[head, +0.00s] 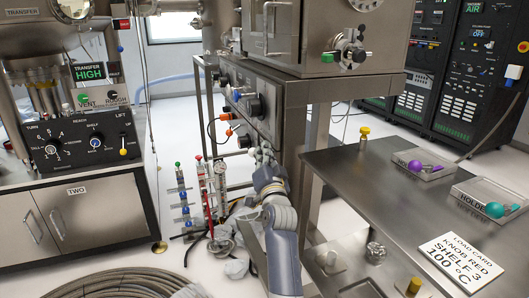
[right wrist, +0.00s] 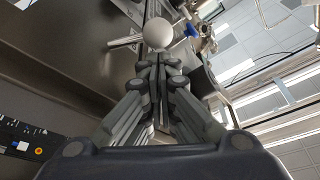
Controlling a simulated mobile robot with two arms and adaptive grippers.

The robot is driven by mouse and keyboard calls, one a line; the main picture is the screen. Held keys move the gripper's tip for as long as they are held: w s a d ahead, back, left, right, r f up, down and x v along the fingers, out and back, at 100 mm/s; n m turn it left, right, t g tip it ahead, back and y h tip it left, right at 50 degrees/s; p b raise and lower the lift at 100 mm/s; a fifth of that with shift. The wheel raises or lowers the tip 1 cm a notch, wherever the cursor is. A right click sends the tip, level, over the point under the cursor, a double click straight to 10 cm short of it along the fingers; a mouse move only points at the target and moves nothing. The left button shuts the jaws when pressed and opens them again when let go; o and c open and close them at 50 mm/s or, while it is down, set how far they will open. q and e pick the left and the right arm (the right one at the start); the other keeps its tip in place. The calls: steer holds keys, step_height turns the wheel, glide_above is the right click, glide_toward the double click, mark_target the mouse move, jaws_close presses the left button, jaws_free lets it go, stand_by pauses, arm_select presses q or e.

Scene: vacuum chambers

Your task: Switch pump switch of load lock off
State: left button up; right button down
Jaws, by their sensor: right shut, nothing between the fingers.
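My left gripper is out of view.
A steel table (head: 345,165) with trays and a card (head: 460,262) stands at right. A control cabinet (head: 75,200) is at left. Valves on a rack (head: 184,200) stand left of my arm, and coiled hose (head: 115,284) lies in front. A metal rod (right wrist: 124,41) is near the ball.

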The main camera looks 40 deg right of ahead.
mark_target(251, 156)
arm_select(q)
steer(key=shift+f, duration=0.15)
arm_select(e)
steer(key=shift+f, duration=0.1)
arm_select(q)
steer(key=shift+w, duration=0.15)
arm_select(e)
steer(key=shift+a+n, duration=0.1)
steer(key=shift+n, duration=0.2)
